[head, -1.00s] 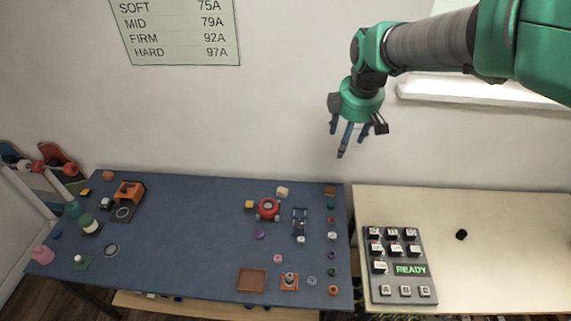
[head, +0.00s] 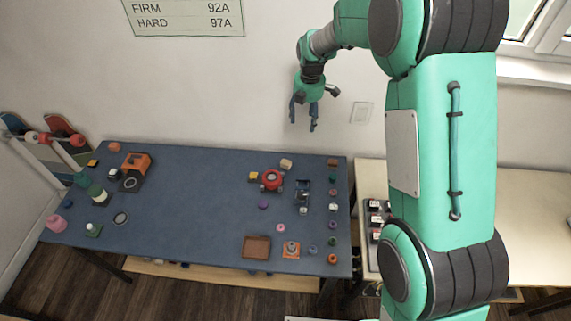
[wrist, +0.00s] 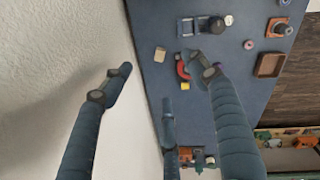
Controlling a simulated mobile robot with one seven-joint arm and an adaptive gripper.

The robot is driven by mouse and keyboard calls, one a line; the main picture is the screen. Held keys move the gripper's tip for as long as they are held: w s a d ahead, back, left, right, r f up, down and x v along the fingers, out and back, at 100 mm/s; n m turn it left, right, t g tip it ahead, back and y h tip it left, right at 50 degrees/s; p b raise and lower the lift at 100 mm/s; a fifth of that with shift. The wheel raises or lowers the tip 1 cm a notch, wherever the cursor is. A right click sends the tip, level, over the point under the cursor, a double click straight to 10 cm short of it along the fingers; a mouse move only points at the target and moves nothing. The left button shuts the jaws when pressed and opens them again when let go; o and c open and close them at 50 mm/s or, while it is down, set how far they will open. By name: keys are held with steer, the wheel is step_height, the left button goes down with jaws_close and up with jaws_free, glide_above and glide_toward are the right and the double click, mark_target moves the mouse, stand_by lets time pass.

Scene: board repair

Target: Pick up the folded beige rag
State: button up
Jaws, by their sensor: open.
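A small beige block-like thing (head: 286,164), which looks like the folded rag, lies near the back edge of the blue table, right of centre. It also shows in the wrist view (wrist: 160,54), beyond the fingers. Its folds are too small to make out. My gripper (head: 303,127) is open and empty, in front of the wall, above and beyond the table's back edge. In the wrist view my gripper (wrist: 158,78) has its three blue fingers spread, apart from the rag.
Close to the rag are a yellow block (head: 253,176), a red round thing (head: 271,180) and a dark metal tool (head: 303,191). A brown tray (head: 256,247) is at the front. The table's middle left is clear. My arm covers much of the pale right table (head: 537,210).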

steer(key=w+a+f+n, duration=0.2)
steer(key=a+f+n, duration=0.1)
steer(key=f, duration=0.6)
steer(key=w+a+f+n+g+p, duration=0.1)
steer(key=w+a+f+n, duration=0.1)
steer(key=f, duration=0.6)
steer(key=a+n, duration=0.1)
steer(key=a, duration=0.1)
steer(key=shift+w+a+f+n+p, duration=0.3)
steer(key=shift+w+a+f+n, duration=0.05)
steer(key=shift+a+n, duration=0.05)
steer(key=shift+f, duration=0.1)
glide_above(286, 162)
step_height(286, 162, down, 8)
steer(key=shift+w+a+f, duration=0.15)
steer(key=shift+f, duration=0.05)
steer(key=shift+f, duration=0.15)
steer(key=shift+f+b, duration=0.35)
steer(key=shift+f, duration=2.1)
steer(key=c, duration=1.1)
